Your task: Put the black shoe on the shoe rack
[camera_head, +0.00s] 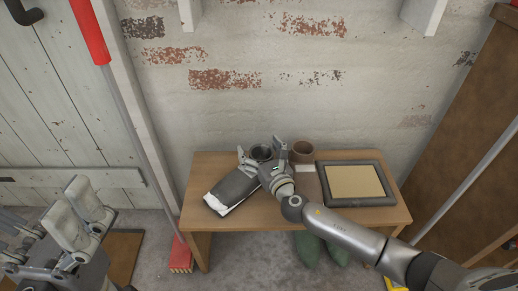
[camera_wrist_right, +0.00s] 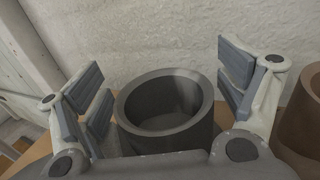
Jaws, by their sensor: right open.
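My right gripper (camera_head: 261,146) is open over the wooden bench, with its fingers on either side of a dark grey pot (camera_head: 261,152). In the right wrist view the pot (camera_wrist_right: 166,108) stands upright and empty between the spread fingers, apart from both. A flat black object with a pale white edge (camera_head: 229,191) lies left of my right gripper; I cannot tell whether it is the black shoe. The wooden bench (camera_head: 270,213) is the only rack-like piece I see. My left gripper (camera_head: 65,200) is at the lower left, open and empty, away from the bench.
A brown pot (camera_head: 302,152) stands right of the grey pot. A dark-framed tray (camera_head: 356,181) lies at the bench's right. Green boots (camera_head: 308,248) stand beneath. A red-handled broom (camera_head: 120,90) leans at left. A brown cabinet (camera_head: 462,110) stands at right.

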